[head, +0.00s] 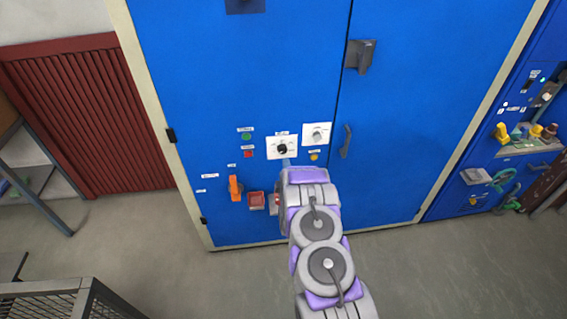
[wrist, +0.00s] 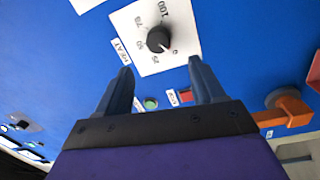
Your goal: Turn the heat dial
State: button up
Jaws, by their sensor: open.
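The heat dial (head: 282,148) is a black knob on a white plate, set on the blue cabinet front. In the wrist view the black knob (wrist: 159,39) shows close up, with numbers around it and a "HEAT" label beside the plate. Its white pointer mark is toward the 0 side. My gripper (wrist: 165,85) is open, with its two dark fingers spread and empty. The knob lies just beyond the fingertips, between their lines, and apart from them. In the head view my arm hides the fingers; its end is just below the dial plate.
A second white-plated dial (head: 317,135) sits right of the heat dial. Green (head: 246,136) and red (head: 248,154) buttons are to its left. An orange handle (head: 235,188) and a red switch (head: 256,200) are lower. A grey door handle (head: 346,141) projects at the right.

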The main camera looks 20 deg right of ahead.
jog(key=v, duration=0.8)
jog(key=shift+p, duration=0.3)
jog(key=w+a+r+m+g+y+b, duration=0.1)
jog(key=w+a+r+m+g+y, duration=0.25)
jog(key=a+r, duration=0.2)
jog(key=s+a+r+m+g+y+b, duration=0.1)
jog(key=s+a+r+m+g+y, duration=0.1)
jog(key=s+a+r+g, duration=0.5)
jog(key=s+a+r+m+g, duration=0.1)
jog(key=s+r+m+g, duration=0.1)
jog(key=s, duration=1.2)
jog(key=s+a+r+m+g+b, duration=0.1)
jog(key=s+r+g, duration=0.3)
jog(key=s, duration=1)
jog(key=s+a+r+m+g+b, duration=0.1)
jog(key=s+a+r+m+g, duration=0.1)
jog(key=s+r, duration=0.6)
jog(key=s+m+g, duration=0.1)
jog(key=s+m, duration=0.1)
jog(key=s, duration=0.5)
jog(key=shift+a+r, duration=0.25)
jog(key=shift+a, duration=0.05)
jog(key=shift+w, duration=0.1)
